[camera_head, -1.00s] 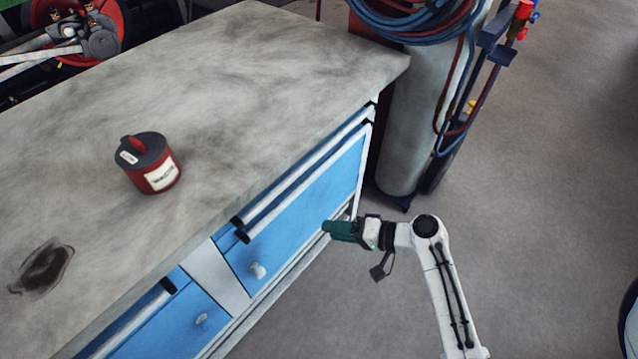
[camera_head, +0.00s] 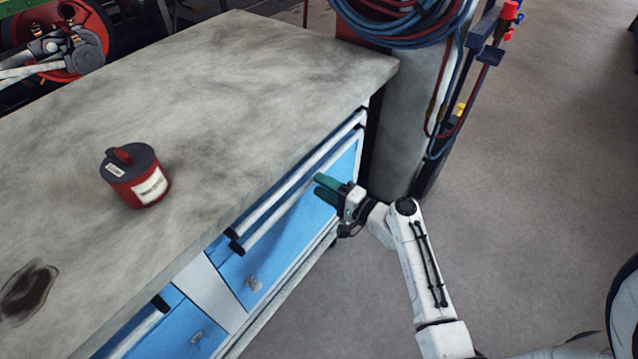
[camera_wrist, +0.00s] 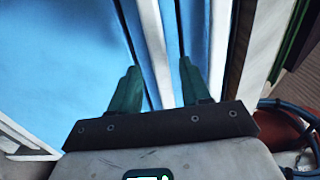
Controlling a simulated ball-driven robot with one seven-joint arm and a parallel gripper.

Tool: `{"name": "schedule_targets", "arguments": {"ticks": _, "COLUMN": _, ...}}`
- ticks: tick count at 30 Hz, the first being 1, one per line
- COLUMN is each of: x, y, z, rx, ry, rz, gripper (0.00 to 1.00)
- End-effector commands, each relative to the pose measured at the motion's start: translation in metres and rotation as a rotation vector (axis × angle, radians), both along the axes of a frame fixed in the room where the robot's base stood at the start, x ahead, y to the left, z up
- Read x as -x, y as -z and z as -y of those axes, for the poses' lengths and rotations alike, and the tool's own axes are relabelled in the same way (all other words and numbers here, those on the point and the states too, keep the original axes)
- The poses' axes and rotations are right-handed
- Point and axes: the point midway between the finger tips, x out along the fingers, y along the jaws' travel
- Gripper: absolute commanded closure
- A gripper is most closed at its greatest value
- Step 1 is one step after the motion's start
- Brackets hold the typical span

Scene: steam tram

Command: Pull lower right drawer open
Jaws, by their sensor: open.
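The workbench cabinet has blue drawers. On its right side, the lower right drawer (camera_head: 268,248) has a pale bar handle (camera_head: 270,215) with a black end cap, just below another similar bar. The drawer looks shut. My gripper (camera_head: 321,187) is at the far part of the lower bar, its green fingers pointing at the drawer front. In the wrist view my gripper (camera_wrist: 158,85) is open, one finger on each side of a pale vertical-looking bar (camera_wrist: 152,50). Whether the fingers touch the bar cannot be told.
A red tin (camera_head: 138,180) with a dark lid stands on the grey worktop (camera_head: 225,80). A gas cylinder (camera_head: 405,135) with blue and red hoses stands behind the cabinet's right end. The floor (camera_head: 530,210) at the right is clear.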

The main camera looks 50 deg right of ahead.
Motion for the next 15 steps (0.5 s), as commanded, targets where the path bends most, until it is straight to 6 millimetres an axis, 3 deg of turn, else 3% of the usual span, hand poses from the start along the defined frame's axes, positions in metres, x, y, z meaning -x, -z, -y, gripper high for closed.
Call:
{"name": "schedule_targets", "arguments": {"ticks": 6, "x": -0.016, "y": 0.0, "z": -0.001, "rx": 0.001, "ry": -0.001, "rz": -0.001, "gripper": 0.53}}
{"name": "schedule_targets", "arguments": {"ticks": 15, "x": -0.017, "y": 0.0, "z": -0.001, "rx": 0.002, "ry": 0.0, "rz": -0.001, "gripper": 0.54}}
